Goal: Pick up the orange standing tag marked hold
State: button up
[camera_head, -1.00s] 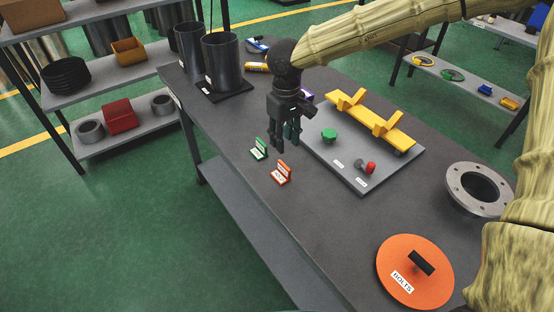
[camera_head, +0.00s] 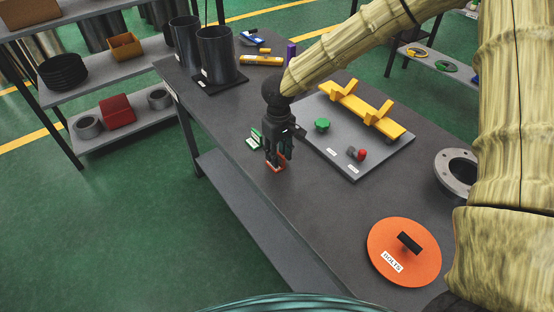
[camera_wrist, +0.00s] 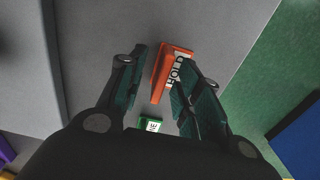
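The orange standing tag (camera_wrist: 172,68) marked HOLD stands on the dark table, ahead of and partly between the fingers in the wrist view. In the head view the orange tag (camera_head: 275,168) is partly hidden by the fingers. My gripper (camera_wrist: 163,80) is open, with one finger left of the tag and the other close along its right side. I cannot tell whether that finger touches it. In the head view my gripper (camera_head: 276,158) points down over the tag. A green standing tag (camera_head: 255,139) stands just behind; it also shows in the wrist view (camera_wrist: 151,124).
A grey board (camera_head: 345,160) with a yellow cradle (camera_head: 365,108), a green knob and a red knob lies to the right. An orange lid (camera_head: 385,232) labelled BOLTS and a grey flange (camera_head: 452,176) are nearer. Dark cylinders (camera_head: 216,56) stand at the back. The table's left front edge is close.

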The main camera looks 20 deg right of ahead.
aim_at(279, 153)
jog(key=shift+s, duration=0.2)
jog(key=shift+c, duration=0.2)
jog(key=shift+w, duration=0.1)
grip_shut()
jog(key=shift+r, duration=0.1)
jog(key=shift+r, duration=0.5)
notch_tip(279, 153, up, 2)
jog(key=shift+r+b, duration=0.15)
jog(key=shift+b, duration=0.3)
jog(key=s+a+r+b, duration=0.1)
jog(key=s+a+b, duration=0.1)
jog(key=s+a, duration=0.8)
jog(key=shift+s+a+r, duration=0.15)
jog(key=shift+s+r, duration=0.15)
jog(key=shift+s, duration=0.85)
